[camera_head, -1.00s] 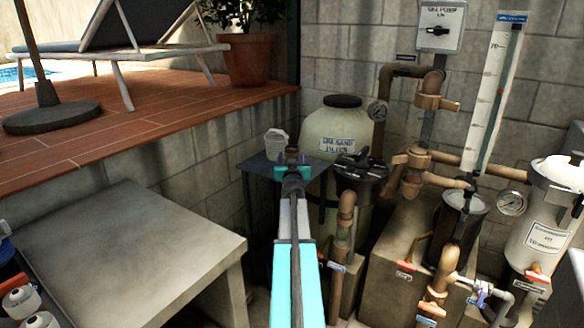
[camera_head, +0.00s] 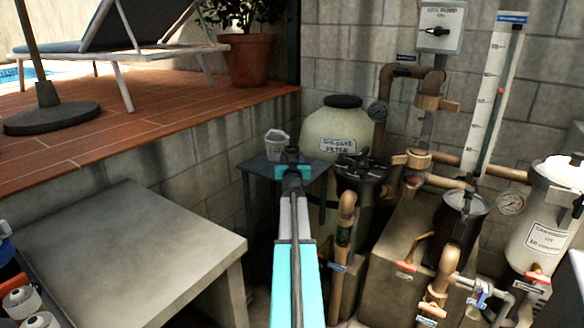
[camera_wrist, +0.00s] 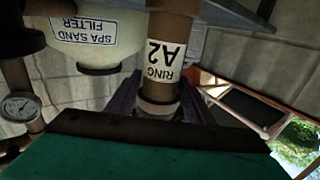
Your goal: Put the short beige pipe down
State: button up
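The short beige pipe (camera_wrist: 172,28) looks brown in the wrist view, with a white label reading "RING A2". One end, with a paler collar, sits between the dark fingers of my gripper (camera_wrist: 158,100). The fingers appear closed around it; their contact is partly hidden. In the head view my gripper (camera_head: 292,160) is at the far end of the teal and grey arm, in front of the small dark table (camera_head: 257,168). The pipe cannot be made out there.
A pale cup (camera_head: 276,143) stands on the small table. The sand filter (camera_head: 338,130) is close behind, with a black-lidded pot (camera_head: 362,172) and brown piping to the right. A bare concrete bench (camera_head: 130,240) is at left. A potted plant (camera_head: 247,60) stands on the raised deck.

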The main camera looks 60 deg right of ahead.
aim_at(292, 152)
jog(key=c, duration=0.3)
jog(key=shift+r, duration=0.1)
notch_tip(292, 152, up, 4)
jog(key=p, duration=0.3)
jog(key=shift+f+p, duration=0.25)
jog(key=shift+p, duration=0.1)
jog(key=s+p+v, duration=0.1)
jog(key=p+v, duration=0.1)
jog(key=v, duration=0.6)
jog(key=s+d+r+p+v, duration=0.1)
jog(key=p+v, duration=0.2)
jog(key=v, duration=0.4)
jog(key=shift+s, duration=0.45)
jog(key=shift+r, duration=0.1)
jog(key=shift+s+a+r, duration=0.1)
